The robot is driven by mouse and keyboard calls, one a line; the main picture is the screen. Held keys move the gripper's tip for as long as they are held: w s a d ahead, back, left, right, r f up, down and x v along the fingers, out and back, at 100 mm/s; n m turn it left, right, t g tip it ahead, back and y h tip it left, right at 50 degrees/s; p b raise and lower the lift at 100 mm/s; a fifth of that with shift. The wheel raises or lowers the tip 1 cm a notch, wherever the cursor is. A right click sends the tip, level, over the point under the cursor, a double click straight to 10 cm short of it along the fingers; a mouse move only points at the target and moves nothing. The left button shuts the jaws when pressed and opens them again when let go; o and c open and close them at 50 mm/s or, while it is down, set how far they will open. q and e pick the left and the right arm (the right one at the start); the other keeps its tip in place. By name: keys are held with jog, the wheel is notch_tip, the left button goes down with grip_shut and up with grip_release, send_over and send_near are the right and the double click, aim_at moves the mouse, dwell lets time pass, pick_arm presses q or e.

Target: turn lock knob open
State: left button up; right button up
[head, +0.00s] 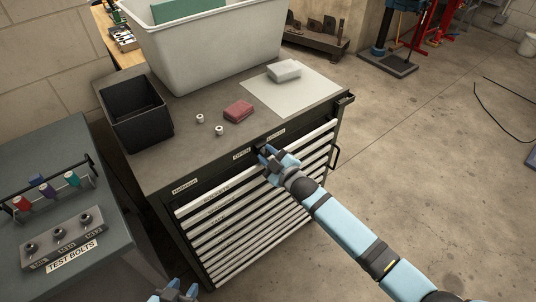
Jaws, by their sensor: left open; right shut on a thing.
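The lock knob sits on the top front strip of a dark tool cabinet (172,184), between a label reading OPEN (241,154) and a second label (276,134) too small to read surely. My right gripper (266,154) is shut on the lock knob, its fingers covering most of it, so I cannot tell which way the knob points. My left gripper (177,290) is open and empty at the bottom edge, low and apart from the cabinet front.
Light drawer fronts (240,215) run below the strip. On the cabinet top are a black bin (137,115), a large grey tub (215,50), a red block (238,110) and two small metal pieces. A bench with a TEST BOLTS block (63,240) stands left.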

dwell(0.3)
jog(key=o, duration=0.9)
jog(key=shift+o, duration=0.2)
jog(key=shift+s+f, duration=0.1)
